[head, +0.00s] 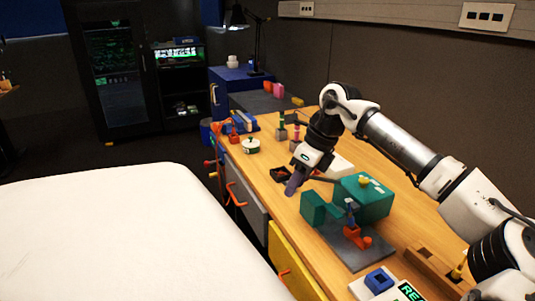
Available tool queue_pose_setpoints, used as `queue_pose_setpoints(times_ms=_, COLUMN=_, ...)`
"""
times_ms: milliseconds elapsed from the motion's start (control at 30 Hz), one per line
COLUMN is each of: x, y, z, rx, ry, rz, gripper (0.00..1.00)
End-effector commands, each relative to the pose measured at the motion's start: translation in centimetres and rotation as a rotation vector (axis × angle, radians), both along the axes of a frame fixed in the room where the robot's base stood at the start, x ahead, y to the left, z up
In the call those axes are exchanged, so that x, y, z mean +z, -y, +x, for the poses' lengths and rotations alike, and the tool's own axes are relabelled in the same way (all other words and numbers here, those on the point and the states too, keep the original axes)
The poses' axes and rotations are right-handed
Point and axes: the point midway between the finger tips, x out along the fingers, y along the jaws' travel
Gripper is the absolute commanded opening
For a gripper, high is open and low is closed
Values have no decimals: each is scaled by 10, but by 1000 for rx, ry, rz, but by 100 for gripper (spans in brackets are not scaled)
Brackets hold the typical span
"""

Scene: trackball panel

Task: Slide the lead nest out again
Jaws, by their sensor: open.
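I cannot tell for certain which thing is the lead nest. A lead-grey drawer front (249,203) with an orange handle is set in the desk's left side, beside a yellow drawer front (291,262). How far the grey one stands out is hard to tell. A small dark tray (279,174) lies on the desk top. My gripper (292,186) points down over the desk, just right of that tray, and appears empty. Its fingertips look small and dark, and the gap between them is not clear.
A green block assembly (365,199) stands right of my gripper on a grey plate with an orange-red part (357,237). A lidded pot (251,145) stands farther back. A blue square piece (379,281) is at the front. A white surface (110,235) fills the lower left.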

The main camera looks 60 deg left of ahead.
Motion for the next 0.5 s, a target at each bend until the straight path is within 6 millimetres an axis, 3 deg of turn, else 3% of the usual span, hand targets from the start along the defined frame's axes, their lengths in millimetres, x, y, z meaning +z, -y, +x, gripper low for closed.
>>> queue_pose_setpoints(times_ms=200, x=2, y=-10, z=-26, rx=34, ry=-69, rz=48, gripper=41)
queue_pose_setpoints(times_ms=500, x=4, y=-15, z=-39, rx=49, ry=-107, rz=74, gripper=41)
